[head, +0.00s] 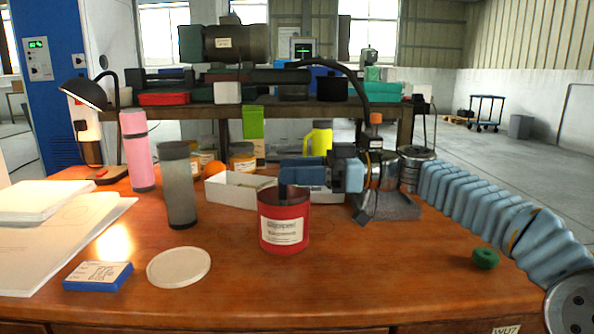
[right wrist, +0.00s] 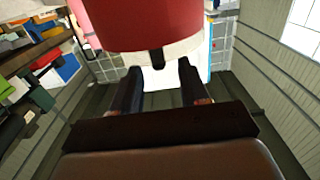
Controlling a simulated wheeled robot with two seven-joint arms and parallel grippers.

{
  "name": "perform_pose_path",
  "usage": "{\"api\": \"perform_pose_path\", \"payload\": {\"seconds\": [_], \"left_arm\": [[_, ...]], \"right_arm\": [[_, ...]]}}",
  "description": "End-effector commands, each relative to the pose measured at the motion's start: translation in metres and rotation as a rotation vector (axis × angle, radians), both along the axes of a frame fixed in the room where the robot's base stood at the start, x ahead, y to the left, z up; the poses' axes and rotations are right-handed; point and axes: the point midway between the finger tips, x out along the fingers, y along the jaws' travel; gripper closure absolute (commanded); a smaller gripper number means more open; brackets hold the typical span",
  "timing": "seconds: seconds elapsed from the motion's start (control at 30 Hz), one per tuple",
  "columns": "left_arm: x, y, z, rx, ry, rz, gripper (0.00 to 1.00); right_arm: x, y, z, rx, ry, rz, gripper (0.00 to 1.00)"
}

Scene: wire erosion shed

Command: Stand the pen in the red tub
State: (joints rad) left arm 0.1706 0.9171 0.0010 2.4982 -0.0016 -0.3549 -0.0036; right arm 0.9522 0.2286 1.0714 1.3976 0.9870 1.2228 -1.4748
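The red tub (head: 284,238), with a white label, stands upright on the wooden table near the middle of the head view. It fills the top of the right wrist view (right wrist: 150,18). My right gripper (head: 296,172) is just above and behind the tub's mouth. In the right wrist view its two fingers (right wrist: 160,78) are apart, with a gap between them. A short dark stub, likely the pen (right wrist: 157,59), shows between them against the pale rim, apart from both fingers. A dark upright piece shows at the tub's mouth in the head view. My left gripper is out of view.
A white open box (head: 236,193) stands behind the tub. A grey cylinder (head: 180,190) and pink bottle (head: 137,150) stand left. The table right of the tub is mostly clear.

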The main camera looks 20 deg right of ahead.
Motion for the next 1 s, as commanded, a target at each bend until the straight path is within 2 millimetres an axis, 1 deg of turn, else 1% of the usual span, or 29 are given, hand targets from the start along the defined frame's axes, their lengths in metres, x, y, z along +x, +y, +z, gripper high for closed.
{"api": "perform_pose_path", "payload": {"seconds": [0.17,0.27,0.37,0.6,0.7,0.83,0.9,1.0], "left_arm": [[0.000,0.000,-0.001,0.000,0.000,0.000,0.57],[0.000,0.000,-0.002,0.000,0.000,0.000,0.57],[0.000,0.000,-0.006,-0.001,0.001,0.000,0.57],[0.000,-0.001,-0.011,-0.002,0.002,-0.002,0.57],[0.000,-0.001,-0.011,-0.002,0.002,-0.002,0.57],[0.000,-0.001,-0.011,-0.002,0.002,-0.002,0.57],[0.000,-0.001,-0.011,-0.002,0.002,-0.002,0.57],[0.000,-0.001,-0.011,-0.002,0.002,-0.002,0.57]], "right_arm": [[0.000,-0.002,0.000,0.000,0.000,0.000,0.56],[-0.002,-0.010,-0.001,0.000,0.000,-0.003,0.56],[-0.007,-0.028,-0.002,-0.002,0.001,-0.005,0.56],[-0.024,-0.086,-0.001,-0.001,-0.001,-0.006,0.56],[-0.030,-0.105,-0.001,0.000,0.000,-0.003,0.56],[-0.035,-0.124,0.000,0.001,0.000,-0.001,0.56],[-0.037,-0.129,0.000,0.001,0.000,-0.002,0.56],[-0.038,-0.133,0.000,0.000,0.000,0.001,0.56]]}}
